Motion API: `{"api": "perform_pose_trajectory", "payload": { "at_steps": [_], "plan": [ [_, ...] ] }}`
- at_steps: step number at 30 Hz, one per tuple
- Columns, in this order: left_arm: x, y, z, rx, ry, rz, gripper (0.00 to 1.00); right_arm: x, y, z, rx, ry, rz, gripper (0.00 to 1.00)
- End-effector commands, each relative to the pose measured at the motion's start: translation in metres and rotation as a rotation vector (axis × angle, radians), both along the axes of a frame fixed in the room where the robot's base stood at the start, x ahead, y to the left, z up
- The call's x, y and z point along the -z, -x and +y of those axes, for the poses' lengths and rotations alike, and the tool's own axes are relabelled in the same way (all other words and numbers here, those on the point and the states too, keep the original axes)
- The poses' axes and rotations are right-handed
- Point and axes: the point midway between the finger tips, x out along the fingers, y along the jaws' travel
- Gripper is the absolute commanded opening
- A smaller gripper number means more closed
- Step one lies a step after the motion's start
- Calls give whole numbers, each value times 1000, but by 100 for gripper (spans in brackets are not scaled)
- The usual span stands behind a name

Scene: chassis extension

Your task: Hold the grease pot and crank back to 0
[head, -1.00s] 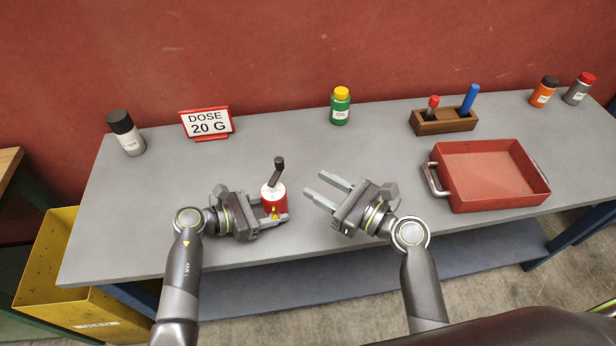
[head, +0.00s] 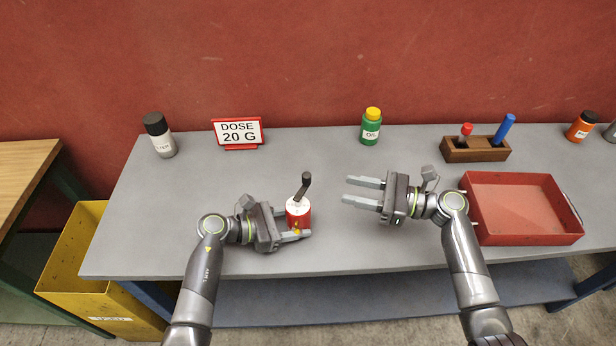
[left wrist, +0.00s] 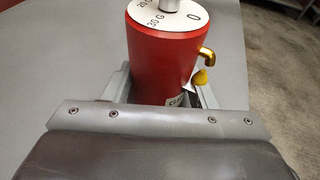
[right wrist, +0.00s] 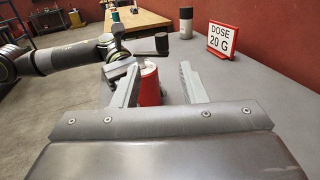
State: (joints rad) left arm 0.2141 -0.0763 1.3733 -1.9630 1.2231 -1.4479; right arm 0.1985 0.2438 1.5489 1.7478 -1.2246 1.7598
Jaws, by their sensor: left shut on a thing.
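The red grease pot (head: 297,213) stands upright on the grey bench, with a white dial top and a dark crank (head: 304,186) rising from it. In the left wrist view the pot (left wrist: 165,65) shows a dial marked 0, 20 G and 30 G, a brass spout (left wrist: 207,54) and a yellow drop-shaped piece below it. My left gripper (head: 294,226) is shut around the pot's body. My right gripper (head: 364,191) is open and empty, to the right of the pot, fingers pointing left. In the right wrist view the pot (right wrist: 149,84) and crank show beyond its fingers.
A sign reading DOSE 20 G (head: 239,132) stands at the back. A green oil bottle (head: 371,126), a wooden holder (head: 475,151) and a dark-capped bottle (head: 160,136) line the back. A red tray (head: 525,238) lies right, close to my right arm. The bench between pot and sign is clear.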

Motion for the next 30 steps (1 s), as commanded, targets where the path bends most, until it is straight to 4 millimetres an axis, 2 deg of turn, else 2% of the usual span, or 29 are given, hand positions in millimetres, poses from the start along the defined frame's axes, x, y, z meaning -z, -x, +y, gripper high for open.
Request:
{"api": "perform_pose_trajectory", "payload": {
  "at_steps": [3, 7, 21, 25, 30],
  "plan": [
    [1, 0, 0, 1, -1, 1, 39, -5, -6, -6, -35, -5, -5, 39],
    [1, 0, 0, 1, -1, 1, 39, -6, -9, 2, -46, -10, -7, 39],
    [1, 0, 0, 0, -1, 1, 39, -7, -32, 86, -44, -11, -6, 39],
    [1, 0, 0, 0, -1, 1, 39, -6, -35, 100, -43, -9, -6, 39],
    [1, 0, 0, 0, -1, 1, 39, -6, -38, 107, -43, -8, -6, 39]
  ]
}}
